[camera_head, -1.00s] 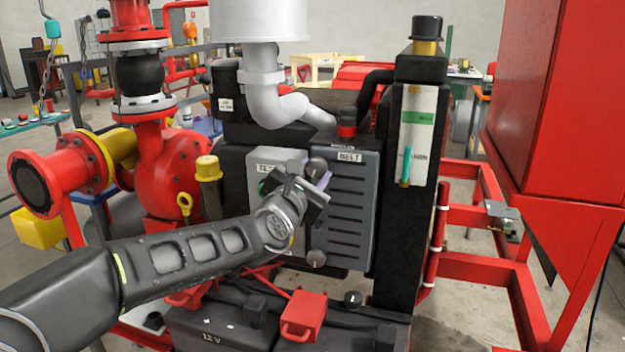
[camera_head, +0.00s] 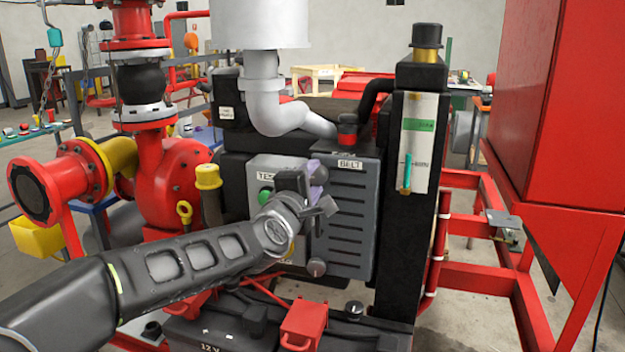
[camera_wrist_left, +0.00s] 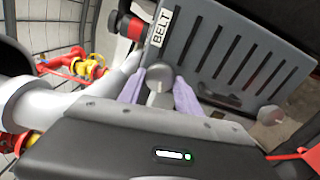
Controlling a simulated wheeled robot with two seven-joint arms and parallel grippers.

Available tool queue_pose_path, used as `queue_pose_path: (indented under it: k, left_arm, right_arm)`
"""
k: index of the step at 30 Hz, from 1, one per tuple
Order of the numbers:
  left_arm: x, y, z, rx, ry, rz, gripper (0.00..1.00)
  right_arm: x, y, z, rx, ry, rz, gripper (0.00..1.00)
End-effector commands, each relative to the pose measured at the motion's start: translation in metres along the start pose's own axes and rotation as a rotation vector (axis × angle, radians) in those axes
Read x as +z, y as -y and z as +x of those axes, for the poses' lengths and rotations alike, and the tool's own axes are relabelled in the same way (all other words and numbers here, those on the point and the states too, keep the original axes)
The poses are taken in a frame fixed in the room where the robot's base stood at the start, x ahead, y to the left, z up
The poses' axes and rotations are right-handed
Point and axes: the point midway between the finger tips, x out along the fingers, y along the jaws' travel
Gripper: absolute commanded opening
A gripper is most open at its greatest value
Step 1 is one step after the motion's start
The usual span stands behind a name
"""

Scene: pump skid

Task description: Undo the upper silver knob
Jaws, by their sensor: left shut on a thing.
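The upper silver knob (camera_wrist_left: 159,74) is a rounded grey knob at the edge of the grey BELT cover (camera_head: 350,218). In the left wrist view it sits between the two purple-padded fingers of my left gripper (camera_wrist_left: 159,92), which is shut on it. In the head view my left gripper (camera_head: 318,186) is in front of the cover's upper left edge and largely hides this knob. A second, lower silver knob (camera_head: 317,267) is free near the cover's lower left corner. My right gripper is not in view.
A grey TEST panel (camera_head: 262,172) with a green button is just left of the gripper. A pale exhaust pipe (camera_head: 272,108) and a red cap (camera_head: 347,134) are above. A red box (camera_head: 303,318) is below. Red frame rails stand at the right.

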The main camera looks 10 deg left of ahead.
Motion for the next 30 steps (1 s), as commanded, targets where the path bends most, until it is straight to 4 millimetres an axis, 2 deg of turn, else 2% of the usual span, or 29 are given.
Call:
queue_pose_path:
  k: [30]
  left_arm:
    - [0.001, -0.002, 0.0, -0.002, 0.002, 0.966, 0.0]
  right_arm:
    - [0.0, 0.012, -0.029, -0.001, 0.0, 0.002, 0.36]
